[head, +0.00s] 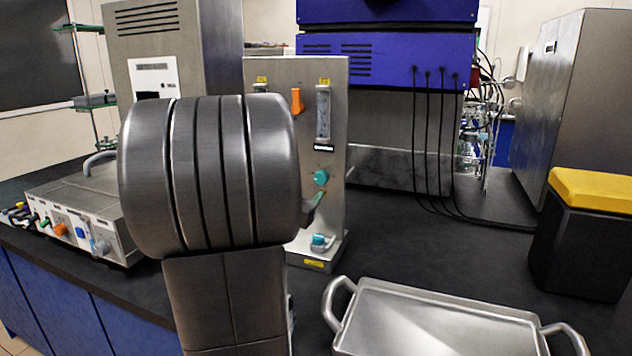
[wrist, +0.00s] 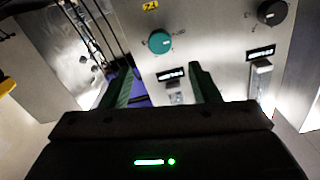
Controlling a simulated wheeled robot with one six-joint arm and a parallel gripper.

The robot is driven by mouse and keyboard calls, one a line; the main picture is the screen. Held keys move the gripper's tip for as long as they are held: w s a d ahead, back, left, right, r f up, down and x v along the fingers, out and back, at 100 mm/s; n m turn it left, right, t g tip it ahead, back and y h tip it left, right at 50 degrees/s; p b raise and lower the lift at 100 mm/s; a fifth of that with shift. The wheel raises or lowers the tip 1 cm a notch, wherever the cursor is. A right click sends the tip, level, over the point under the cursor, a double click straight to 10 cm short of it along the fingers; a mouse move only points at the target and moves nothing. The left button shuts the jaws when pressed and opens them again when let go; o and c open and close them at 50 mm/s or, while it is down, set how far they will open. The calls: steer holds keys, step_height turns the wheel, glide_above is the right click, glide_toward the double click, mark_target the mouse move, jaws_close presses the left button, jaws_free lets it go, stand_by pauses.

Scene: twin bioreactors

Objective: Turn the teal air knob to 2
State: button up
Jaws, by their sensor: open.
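The teal knob (head: 320,177) is on the front of a grey upright panel (head: 338,110), below a flow tube. It also shows in the wrist view (wrist: 160,41), with small scale marks around it; its setting is too small to read. My gripper (wrist: 161,76) is open and empty, its two dark green fingers pointing toward the panel. The teal knob lies just beyond the fingertips, between them in the picture and apart from them. In the head view my arm hides most of my gripper and the panel's left part.
A black knob (wrist: 271,12) is beside the teal one in the wrist view. A metal tray (head: 440,318) lies in front at right. Bench between tray and purple unit is mostly clear.

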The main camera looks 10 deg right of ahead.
mark_target(319, 178)
steer(key=x, duration=0.8)
steer(key=shift+w+d, duration=0.3)
steer(key=c, duration=1)
